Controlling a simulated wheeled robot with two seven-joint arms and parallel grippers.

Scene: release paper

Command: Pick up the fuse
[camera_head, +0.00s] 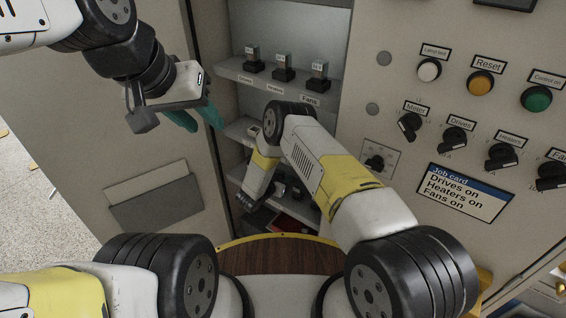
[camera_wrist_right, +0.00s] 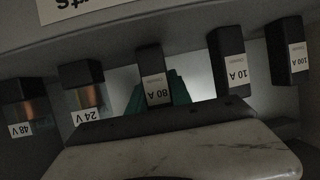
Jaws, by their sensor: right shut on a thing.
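In the right wrist view, a dark fuse with an upside-down white "80 A" label (camera_wrist_right: 153,88) stands in the middle of a row. My right gripper (camera_wrist_right: 157,96) has its teal fingers on both sides of this fuse and is shut on it. In the head view my right forearm reaches down into the cabinet; the fingers and this fuse are hidden there. My left gripper (camera_head: 197,116) has its teal fingers spread and empty, in front of the cabinet's left door.
Neighbouring parts are labelled 48 V (camera_wrist_right: 24,105), 24 V (camera_wrist_right: 84,95), 10 A (camera_wrist_right: 231,62) and 100 A (camera_wrist_right: 290,52). The upper shelf (camera_head: 235,72) holds three dark fuse-like parts. A panel with lamps, knobs and a job card (camera_head: 464,192) stands at right.

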